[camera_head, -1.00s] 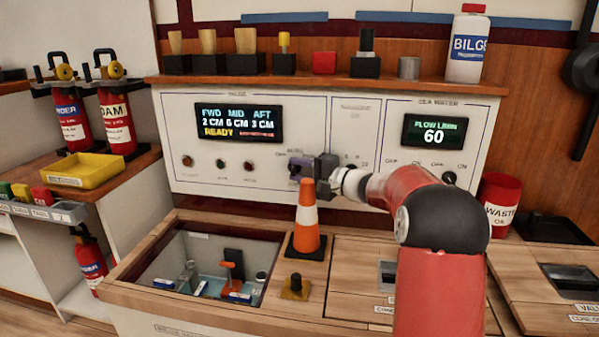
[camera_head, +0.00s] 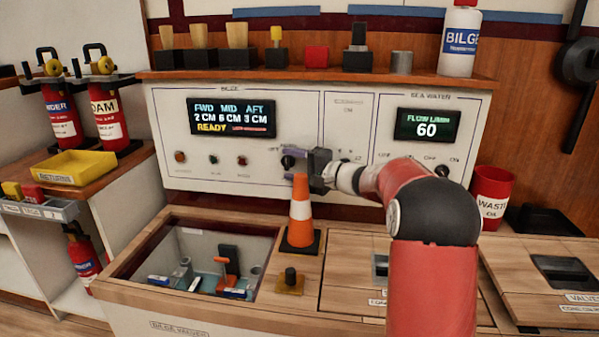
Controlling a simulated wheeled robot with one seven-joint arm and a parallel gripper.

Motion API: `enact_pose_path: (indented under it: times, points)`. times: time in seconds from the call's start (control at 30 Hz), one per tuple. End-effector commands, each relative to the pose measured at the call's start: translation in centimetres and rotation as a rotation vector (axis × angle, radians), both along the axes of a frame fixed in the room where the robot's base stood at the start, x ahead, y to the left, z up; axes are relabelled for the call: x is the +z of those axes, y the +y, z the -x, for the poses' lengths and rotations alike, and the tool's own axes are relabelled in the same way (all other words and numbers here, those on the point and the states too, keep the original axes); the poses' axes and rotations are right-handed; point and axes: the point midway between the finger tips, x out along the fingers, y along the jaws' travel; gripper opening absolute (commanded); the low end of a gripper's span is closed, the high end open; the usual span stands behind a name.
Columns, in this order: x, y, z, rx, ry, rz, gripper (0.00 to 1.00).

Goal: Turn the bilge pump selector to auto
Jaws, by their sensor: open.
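The bilge panel (camera_head: 225,172) stands upright behind the counter, with a lit display (camera_head: 232,117) reading FWD 2 CM, MID 6 CM, AFT 3 CM and READY. A dark selector knob (camera_head: 288,162) sits at its lower right, beside small labels too blurred to read fully. My gripper (camera_head: 306,164) is open just to the right of the knob and in front of the panel. It hides part of the panel there. I cannot tell whether the fingers touch the knob or which position the knob points to.
An orange and white cone (camera_head: 301,215) stands on the counter just below my gripper. An open hatch (camera_head: 120,278) lies in front at left. The sea water panel (camera_head: 432,100) is to the right. A shelf (camera_head: 300,76) with several items runs above.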

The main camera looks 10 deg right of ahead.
Motion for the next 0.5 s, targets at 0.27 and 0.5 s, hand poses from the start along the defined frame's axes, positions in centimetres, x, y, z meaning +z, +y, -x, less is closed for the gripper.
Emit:
enact_pose_path:
  times: [0.27, 0.5]
  points:
    - [1.6, 0.3, -0.1, 0.002, 0.092, 0.233, 0.55]
    - [1.7, 0.3, -0.1, 0.002, 0.155, 0.371, 0.55]
